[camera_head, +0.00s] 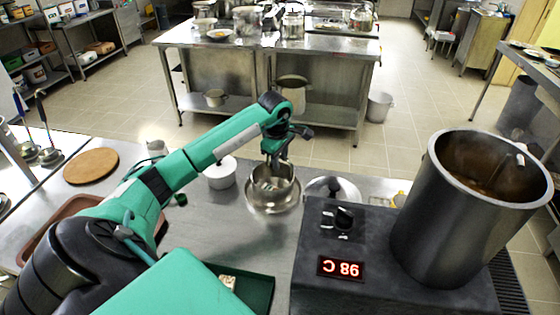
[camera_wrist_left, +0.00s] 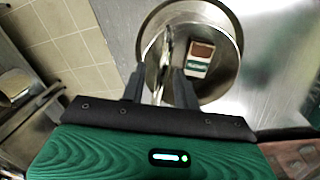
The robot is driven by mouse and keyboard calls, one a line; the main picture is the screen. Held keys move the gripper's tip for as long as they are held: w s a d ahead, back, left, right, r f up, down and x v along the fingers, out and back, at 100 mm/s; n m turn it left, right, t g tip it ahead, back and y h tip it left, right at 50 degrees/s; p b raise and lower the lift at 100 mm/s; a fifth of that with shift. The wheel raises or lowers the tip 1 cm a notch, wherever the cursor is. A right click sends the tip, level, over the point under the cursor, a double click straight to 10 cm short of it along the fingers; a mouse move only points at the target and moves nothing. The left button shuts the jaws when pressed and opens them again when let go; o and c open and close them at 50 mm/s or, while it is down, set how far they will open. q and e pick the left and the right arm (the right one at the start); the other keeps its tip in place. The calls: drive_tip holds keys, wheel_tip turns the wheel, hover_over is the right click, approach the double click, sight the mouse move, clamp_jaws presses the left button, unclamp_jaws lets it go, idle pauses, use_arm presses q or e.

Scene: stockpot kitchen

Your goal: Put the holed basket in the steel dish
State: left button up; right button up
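The holed basket (camera_head: 272,175), a metal cylinder, stands upright over the steel dish (camera_head: 273,207), a wide, shallow, shiny bowl. It appears to sit in the dish, but its base is hidden. My left gripper (camera_head: 277,153) is directly above the basket, pointing down. In the left wrist view, the two fingers (camera_wrist_left: 158,80) are apart, on either side of a thin metal strip that looks like the basket's rim or handle. Gaps show beside the strip. A small brown, white and green block (camera_wrist_left: 200,58) lies inside the round vessel. My right gripper is not in view.
A black heater (camera_head: 325,292) reading 98 C carries a tall stockpot (camera_head: 422,225) at the right. A white pot (camera_head: 221,175) stands left of the dish and a steel lid (camera_head: 332,189) to its right. A round wooden board (camera_head: 91,166) lies at the left.

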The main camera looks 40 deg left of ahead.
use_arm(q)
wheel_tip(320, 180, up, 11)
drive_tip(key=s+b, duration=0.1)
drive_tip(key=b, duration=0.1)
drive_tip(key=shift+s, duration=0.15)
drive_tip(key=shift+d, duration=0.1)
idle(0.5)
